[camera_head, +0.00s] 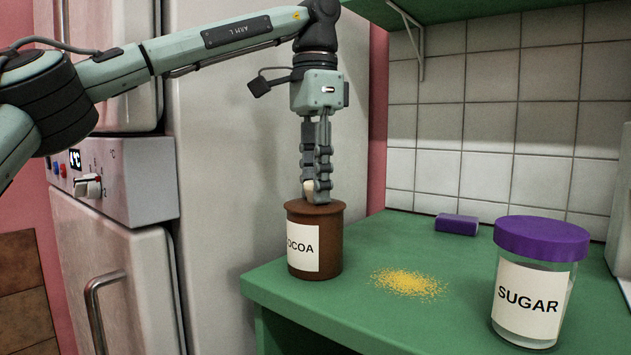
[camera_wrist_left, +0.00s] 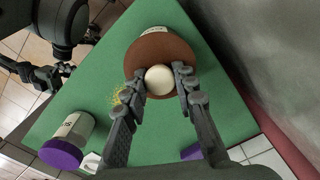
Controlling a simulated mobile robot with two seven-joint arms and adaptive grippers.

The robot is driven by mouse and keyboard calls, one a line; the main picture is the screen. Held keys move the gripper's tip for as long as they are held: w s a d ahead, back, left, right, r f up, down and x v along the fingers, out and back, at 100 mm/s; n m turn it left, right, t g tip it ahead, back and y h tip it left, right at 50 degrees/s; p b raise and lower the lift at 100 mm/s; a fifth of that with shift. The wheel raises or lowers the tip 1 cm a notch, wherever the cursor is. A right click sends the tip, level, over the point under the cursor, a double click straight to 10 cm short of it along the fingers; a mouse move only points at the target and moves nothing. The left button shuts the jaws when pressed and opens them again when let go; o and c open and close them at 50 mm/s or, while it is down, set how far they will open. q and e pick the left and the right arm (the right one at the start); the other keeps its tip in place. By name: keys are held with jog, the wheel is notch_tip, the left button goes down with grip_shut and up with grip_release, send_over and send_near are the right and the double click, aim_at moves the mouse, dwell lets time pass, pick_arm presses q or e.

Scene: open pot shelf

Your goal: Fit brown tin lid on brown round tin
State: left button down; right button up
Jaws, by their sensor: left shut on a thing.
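The brown round tin (camera_head: 331,246), labelled COCOA, stands upright near the left edge of the green counter. The brown lid (camera_wrist_left: 165,46) has a cream knob (camera_wrist_left: 158,80) and covers the tin's top in the left wrist view. In the head view the lid (camera_head: 298,207) sits at the mouth of the tin, level as far as I can see. I cannot tell whether it is fully seated. My left gripper (camera_head: 318,194) points straight down, shut on the knob; its fingers (camera_wrist_left: 160,78) flank it in the wrist view. A dark part of mine at that view's left edge may include the right gripper.
A sugar jar (camera_head: 530,305) with a purple lid (camera_head: 541,238) stands at the right front. Yellow grains (camera_head: 408,283) lie beside the tin. A purple block (camera_head: 457,224) lies near the tiled wall. A fridge (camera_head: 230,180) stands left of the green counter (camera_head: 380,325).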

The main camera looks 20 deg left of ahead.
pick_arm(q)
jog(key=shift+f, duration=0.2)
jog(key=c, duration=1.1)
grip_release()
jog(key=shift+c, duration=0.2)
notch_tip(320, 180, up, 9)
jog(key=shift+r, duration=1.55)
